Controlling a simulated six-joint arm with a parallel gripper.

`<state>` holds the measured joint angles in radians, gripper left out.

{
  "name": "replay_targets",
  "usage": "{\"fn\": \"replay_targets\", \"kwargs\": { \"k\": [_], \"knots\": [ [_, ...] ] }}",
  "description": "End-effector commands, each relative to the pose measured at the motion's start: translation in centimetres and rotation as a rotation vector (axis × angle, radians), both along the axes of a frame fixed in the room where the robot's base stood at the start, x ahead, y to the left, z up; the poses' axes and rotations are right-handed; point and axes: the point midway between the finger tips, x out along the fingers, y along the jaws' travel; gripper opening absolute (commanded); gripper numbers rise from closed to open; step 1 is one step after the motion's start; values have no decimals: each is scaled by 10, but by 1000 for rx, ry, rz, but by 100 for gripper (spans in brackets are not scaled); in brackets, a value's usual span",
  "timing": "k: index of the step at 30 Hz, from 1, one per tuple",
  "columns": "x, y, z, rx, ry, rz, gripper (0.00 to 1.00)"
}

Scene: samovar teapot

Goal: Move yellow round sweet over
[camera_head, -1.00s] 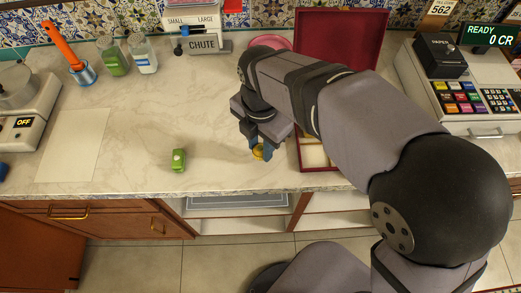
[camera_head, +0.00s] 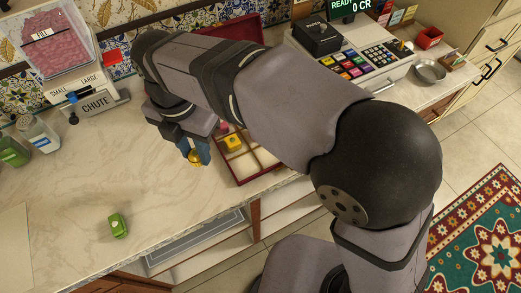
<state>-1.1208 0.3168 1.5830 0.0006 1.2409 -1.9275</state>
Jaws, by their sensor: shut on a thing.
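My gripper (camera_head: 195,157) is shut on the yellow round sweet (camera_head: 195,157) and holds it just left of the red box. The sweet is partly covered by the blue fingers. The open red box (camera_head: 234,183) has pale compartments. A yellow sweet (camera_head: 233,142) sits in one compartment, and a pink piece (camera_head: 223,126) shows behind it, close to my gripper. My arm hides much of the box's back part and lid.
A green item (camera_head: 117,226) lies on the counter at the front left. A chute dispenser (camera_head: 95,103) and jars (camera_head: 40,134) stand at the back left. A cash register (camera_head: 360,65) is behind my arm on the right. The counter between is clear.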

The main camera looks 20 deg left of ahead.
Motion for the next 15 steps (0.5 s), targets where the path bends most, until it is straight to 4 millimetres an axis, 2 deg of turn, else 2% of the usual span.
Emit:
{"fn": "replay_targets", "kwargs": {
  "k": [1,5,7,12,15],
  "knots": [
    [15,-8,16,1,-1,-40,7],
    [53,-35,38,1,-1,-149,7],
    [70,-56,45,1,0,-213,7],
    [95,-106,48,0,1,-342,7],
    [102,-129,43,0,1,-388,7]
  ]
}}
